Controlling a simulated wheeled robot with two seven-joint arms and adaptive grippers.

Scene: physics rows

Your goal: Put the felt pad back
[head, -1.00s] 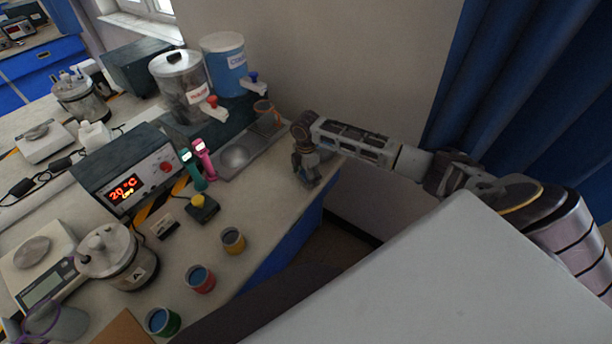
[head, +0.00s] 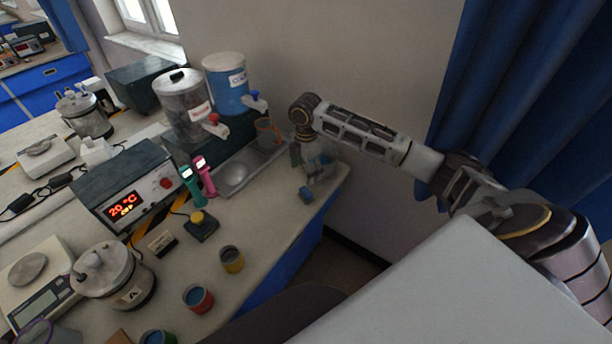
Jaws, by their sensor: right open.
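My right gripper (head: 314,172) is open near the counter's right edge, beside the metal drip tray. I cannot tell for sure whether this block is the felt pad. Another bit of blue shows behind the fingers, too small to make out. My left gripper is not in view.
A metal tray (head: 236,176) and an orange-rimmed beaker (head: 268,133) stand left of the gripper. Two dispensers with taps are behind. Teal and pink handheld tools lean by the 20 °C box (head: 126,190). Several small paint cups stand at the front.

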